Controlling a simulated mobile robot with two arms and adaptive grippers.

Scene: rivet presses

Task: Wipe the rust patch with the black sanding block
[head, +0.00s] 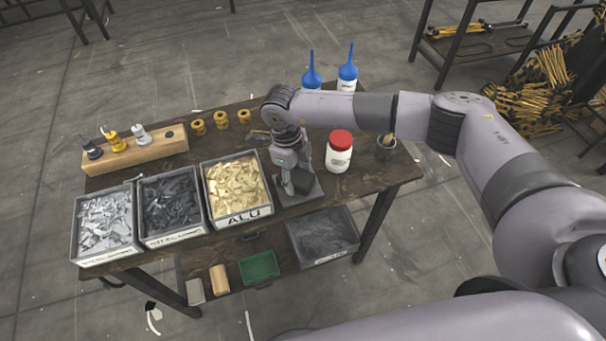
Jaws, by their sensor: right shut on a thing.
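My right gripper (292,187) points down over a flat grey plate (291,202) near the front right of the table. It is shut on a dark block, the black sanding block (305,181), which sits low at the plate. Whether the block touches the plate is too small to tell. No rust patch can be made out; the gripper and block cover much of the plate. My left gripper is not in view.
Bins of steel pieces (74,222) and pale ALU pieces (204,190) stand left of the plate. A red-lidded white jar (339,158) stands close on the right, with blue-nozzled bottles (347,78) behind. A lower shelf holds a green tray (259,268).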

